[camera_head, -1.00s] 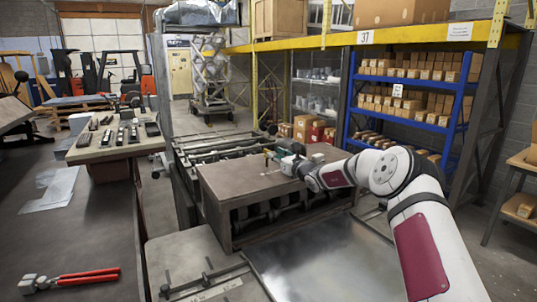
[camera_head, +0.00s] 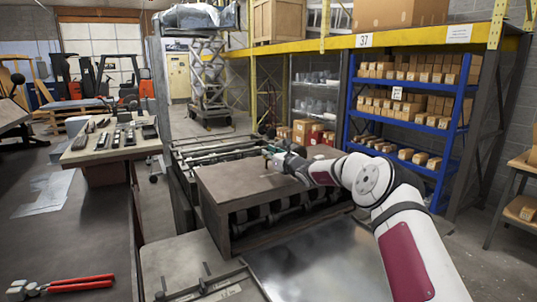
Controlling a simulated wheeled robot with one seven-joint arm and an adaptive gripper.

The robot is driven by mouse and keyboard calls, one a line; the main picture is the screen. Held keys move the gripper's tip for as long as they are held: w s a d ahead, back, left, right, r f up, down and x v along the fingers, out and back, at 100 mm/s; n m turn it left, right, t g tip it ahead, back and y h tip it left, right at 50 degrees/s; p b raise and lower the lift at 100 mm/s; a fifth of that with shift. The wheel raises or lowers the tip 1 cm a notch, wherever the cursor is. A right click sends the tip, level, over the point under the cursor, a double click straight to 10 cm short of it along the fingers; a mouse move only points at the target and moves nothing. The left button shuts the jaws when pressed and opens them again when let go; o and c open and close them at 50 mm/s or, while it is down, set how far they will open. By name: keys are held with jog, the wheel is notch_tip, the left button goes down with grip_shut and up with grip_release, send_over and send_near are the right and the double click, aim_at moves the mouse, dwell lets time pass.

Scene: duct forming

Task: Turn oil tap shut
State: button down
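My gripper (camera_head: 272,156) is at the end of my white arm, over the top of the brown machine housing (camera_head: 235,181) in the middle of the view. It points left, low over the far part of the top. It is small and dark here, and I cannot tell whether its fingers are open or shut. A tiny yellowish and green detail shows at the fingertips. I cannot make out the oil tap there; it may be hidden by the gripper or too small to tell.
Dark rollers show under the housing's front edge. A shiny metal sheet (camera_head: 305,262) lies in front. A blue shelf with boxes (camera_head: 437,119) stands behind my arm.

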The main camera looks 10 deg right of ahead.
jog(key=shift+s+a+r+p, duration=0.15)
jog(key=shift+a+p, duration=0.25)
jog(key=shift+p, duration=0.3)
jog(key=shift+m+h, duration=0.3)
jog(key=shift+f, duration=0.2)
jog(key=c, duration=1.7)
grip_release()
jog(key=shift+a, duration=0.15)
jog(key=shift+d, duration=0.25)
jog(key=shift+s+d+r, duration=0.1)
jog(key=v, duration=1.1)
jog(key=shift+s, duration=0.35)
